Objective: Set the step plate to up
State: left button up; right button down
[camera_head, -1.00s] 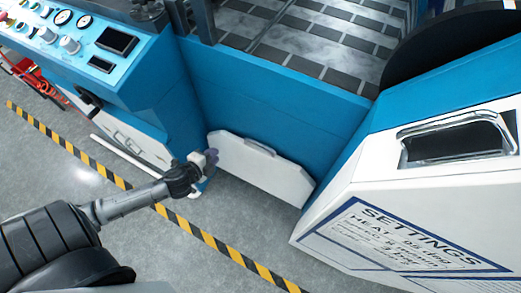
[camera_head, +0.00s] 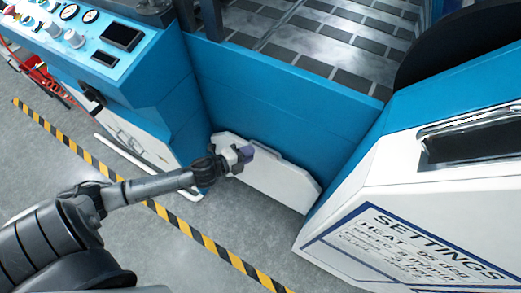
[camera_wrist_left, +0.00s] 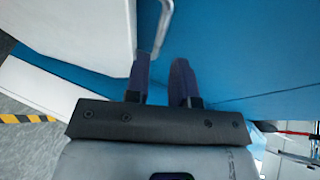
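The step plate (camera_head: 282,183) is a white panel with angled upper corners at the foot of the blue machine front, between the two side cabinets. I cannot tell its exact tilt. My left gripper (camera_head: 247,153) is at the plate's upper left edge and hides part of it, including where the handle was seen earlier. In the left wrist view, the two purple fingers (camera_wrist_left: 161,80) are apart, with a thin grey curved bar (camera_wrist_left: 162,28) just ahead of the gap. The white plate (camera_wrist_left: 75,32) fills the upper left there. Contact is not clear. My right gripper is not in view.
The blue front panel (camera_head: 285,92) rises behind the plate. A control cabinet (camera_head: 150,85) stands left and a white cabinet with a settings label (camera_head: 415,245) stands right. Yellow-black floor tape (camera_head: 205,243) crosses the open grey floor.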

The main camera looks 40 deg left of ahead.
aim_at(260, 154)
pick_arm(q)
jog(key=b+x, duration=0.1)
jog(key=x, duration=0.3)
jog(key=shift+w+f, duration=0.2)
jog(key=shift+w, duration=0.15)
jog(key=shift+w+d+b, duration=0.15)
jog(key=shift+w+b, duration=0.15)
jog(key=shift+b, duration=0.05)
grip_shut()
jog(key=shift+f, duration=0.1)
